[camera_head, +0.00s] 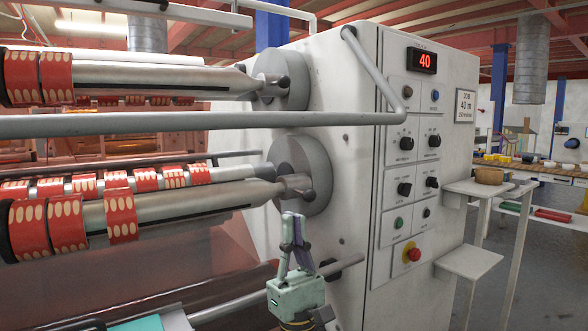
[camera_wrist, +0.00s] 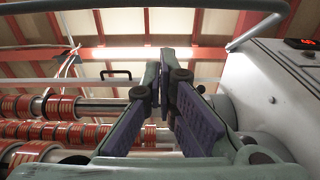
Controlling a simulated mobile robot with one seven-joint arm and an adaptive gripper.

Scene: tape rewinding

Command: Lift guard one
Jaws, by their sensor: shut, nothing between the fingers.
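A long grey guard bar (camera_head: 200,124) runs across the front of the rollers, and its bent side arm rises to the top of the white machine cabinet. In the wrist view the guard bar (camera_wrist: 150,4) crosses the top edge, with its side arm at the upper right. My gripper (camera_head: 292,216) points up, below the guard bar and in front of the lower roller's end. In the wrist view my gripper (camera_wrist: 166,62) has its fingertips together, with nothing between them. It is apart from the bar. No label marks which guard is one.
Red tape rolls (camera_head: 122,215) sit on the lower roller, with another roller (camera_head: 150,78) above. A lower grey rod (camera_head: 345,265) lies close to my gripper. The control panel (camera_head: 408,155) shows 40 and has a red stop button (camera_head: 413,254). Small shelves (camera_head: 470,262) stand at right.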

